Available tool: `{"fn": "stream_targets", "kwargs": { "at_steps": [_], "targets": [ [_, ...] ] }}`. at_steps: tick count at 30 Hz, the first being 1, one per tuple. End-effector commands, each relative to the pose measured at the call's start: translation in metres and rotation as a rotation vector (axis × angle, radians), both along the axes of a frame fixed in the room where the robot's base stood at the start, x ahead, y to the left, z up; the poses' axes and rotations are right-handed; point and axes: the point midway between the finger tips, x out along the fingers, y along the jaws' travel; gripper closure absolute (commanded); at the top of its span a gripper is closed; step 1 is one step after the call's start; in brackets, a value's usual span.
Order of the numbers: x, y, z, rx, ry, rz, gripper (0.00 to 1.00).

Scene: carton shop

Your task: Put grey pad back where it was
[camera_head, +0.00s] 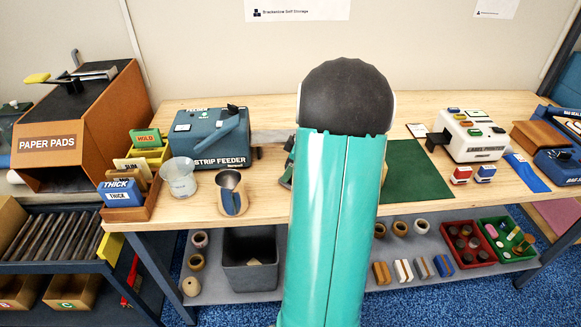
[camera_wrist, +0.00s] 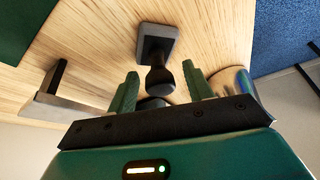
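In the wrist view, a dark grey square-based piece (camera_wrist: 157,42) with a round black knob lies on the wooden table. It may be the grey pad, but I cannot be sure. My gripper (camera_wrist: 160,72) is open, its two green fingers apart. The knob appears between or just beyond the fingertips, and I see no finger closed on it. In the head view my teal arm hides this spot; only a small part of my gripper shows at its left edge.
A green mat (camera_head: 412,170) lies right of my arm. The strip feeder (camera_head: 212,140), a metal cup (camera_head: 232,192) and a clear beaker (camera_head: 178,178) stand to the left. A white label printer (camera_head: 468,136) stands to the right. The paper pads box (camera_head: 110,125) is far left.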

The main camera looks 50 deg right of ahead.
Motion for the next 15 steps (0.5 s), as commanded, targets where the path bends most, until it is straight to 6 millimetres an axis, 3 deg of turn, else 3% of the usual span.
{"fn": "stream_targets", "kwargs": {
  "at_steps": [8,15],
  "targets": [
    [-0.003,-0.002,0.012,-0.003,-0.001,-0.001,0.49],
    [-0.02,-0.01,0.057,-0.004,-0.002,-0.002,0.49]
  ]
}}
